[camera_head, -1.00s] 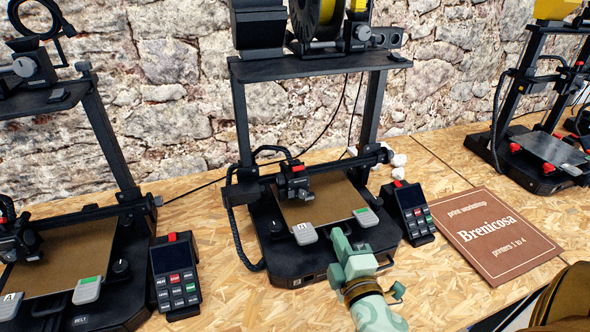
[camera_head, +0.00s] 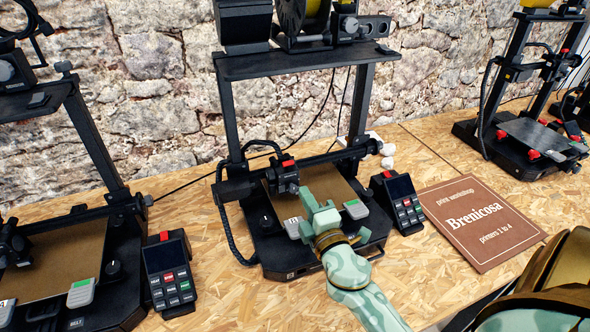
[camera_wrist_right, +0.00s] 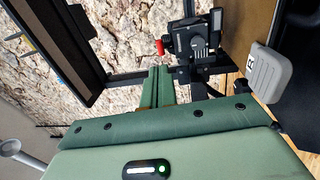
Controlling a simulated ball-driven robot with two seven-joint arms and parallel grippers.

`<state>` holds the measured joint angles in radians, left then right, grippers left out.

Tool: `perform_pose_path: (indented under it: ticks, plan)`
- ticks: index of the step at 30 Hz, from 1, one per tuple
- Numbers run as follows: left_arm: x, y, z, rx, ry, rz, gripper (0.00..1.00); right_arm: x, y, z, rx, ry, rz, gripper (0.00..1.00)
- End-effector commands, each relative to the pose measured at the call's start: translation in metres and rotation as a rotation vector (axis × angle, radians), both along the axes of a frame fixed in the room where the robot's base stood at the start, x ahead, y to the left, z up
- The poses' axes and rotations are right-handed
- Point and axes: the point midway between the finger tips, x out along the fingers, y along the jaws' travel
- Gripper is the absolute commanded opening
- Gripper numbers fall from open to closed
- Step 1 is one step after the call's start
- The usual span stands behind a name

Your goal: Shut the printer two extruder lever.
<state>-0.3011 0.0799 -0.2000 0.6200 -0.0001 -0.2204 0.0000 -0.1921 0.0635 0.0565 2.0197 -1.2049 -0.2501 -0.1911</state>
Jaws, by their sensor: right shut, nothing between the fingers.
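The middle printer (camera_head: 229,110), which I take to be printer two, stands on the bench with its print head (camera_head: 286,182) low over the bed. A small red piece (camera_head: 288,162) tops the print head; it also shows in the wrist view (camera_wrist_right: 160,47) beside the dark extruder body (camera_wrist_right: 197,45). I take it for the lever, but cannot tell its exact angle. My pale green right gripper (camera_head: 310,197) is shut and empty, just right of and below the print head, over the front of the bed. In the wrist view its fingers (camera_wrist_right: 156,88) point toward the extruder, seemingly apart from it. My left gripper is out of view.
Grey clips (camera_head: 355,210) sit at the bed's front edge. A control box (camera_head: 404,203) stands to its right, another (camera_head: 168,270) to its left. A brown sign (camera_head: 480,220) lies on the bench. Other printers stand left and far right, before a stone wall.

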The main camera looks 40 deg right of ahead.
Motion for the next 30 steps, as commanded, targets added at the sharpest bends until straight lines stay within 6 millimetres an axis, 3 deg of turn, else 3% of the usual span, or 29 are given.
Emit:
perform_pose_path:
  ticks: [6, 12, 30]
  plan:
    - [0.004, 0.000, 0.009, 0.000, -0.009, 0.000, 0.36, 0.045, -0.011, 0.007, -0.001, -0.002, 0.000, 0.00]
    - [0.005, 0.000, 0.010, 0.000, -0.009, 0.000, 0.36, 0.070, -0.017, 0.008, 0.000, 0.000, 0.000, 0.00]
    - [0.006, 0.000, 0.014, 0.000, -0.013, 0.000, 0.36, 0.078, -0.019, 0.010, 0.001, 0.006, 0.000, 0.00]
